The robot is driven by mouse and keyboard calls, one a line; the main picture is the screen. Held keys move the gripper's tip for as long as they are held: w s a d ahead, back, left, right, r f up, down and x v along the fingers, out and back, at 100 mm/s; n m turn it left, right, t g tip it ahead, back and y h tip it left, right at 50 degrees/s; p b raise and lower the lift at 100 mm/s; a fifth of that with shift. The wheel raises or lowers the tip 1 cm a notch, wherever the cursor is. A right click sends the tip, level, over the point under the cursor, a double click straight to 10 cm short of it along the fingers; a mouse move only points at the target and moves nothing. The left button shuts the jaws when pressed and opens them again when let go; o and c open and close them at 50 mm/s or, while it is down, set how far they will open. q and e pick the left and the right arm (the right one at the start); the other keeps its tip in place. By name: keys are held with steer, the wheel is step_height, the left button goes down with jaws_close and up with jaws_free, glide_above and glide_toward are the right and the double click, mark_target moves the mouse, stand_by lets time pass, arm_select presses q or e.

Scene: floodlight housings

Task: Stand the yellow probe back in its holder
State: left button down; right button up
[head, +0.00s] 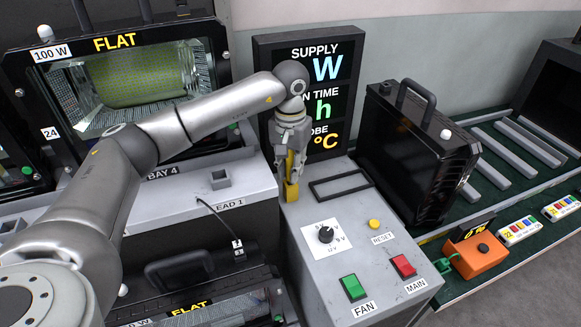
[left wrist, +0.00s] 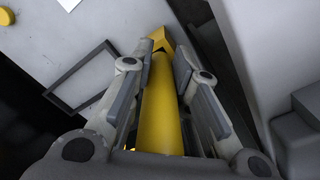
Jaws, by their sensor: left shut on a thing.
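My left gripper (head: 291,166) points down over the left back part of the grey console (head: 330,225). It is shut on the yellow probe (head: 290,163), which stands about upright between the fingers. In the left wrist view the probe (left wrist: 160,115) is a yellow cylinder running away from the camera between both finger pads (left wrist: 158,85). At its far end is a boxy yellow piece (left wrist: 158,42), also seen below the fingertips in the head view (head: 291,190). I cannot tell whether this piece is the holder or part of the probe, nor whether it touches the console.
A dark rectangular frame (head: 340,186) lies right of the gripper on the console, with a knob (head: 326,234) and buttons nearer. A display (head: 307,50) stands behind. A black housing (head: 418,150) stands right.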

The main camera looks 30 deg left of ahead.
arm_select(q)
steer(key=shift+f, duration=0.15)
stand_by(0.4)
steer(key=c, duration=1.3)
jaws_free()
step_height(320, 180, up, 12)
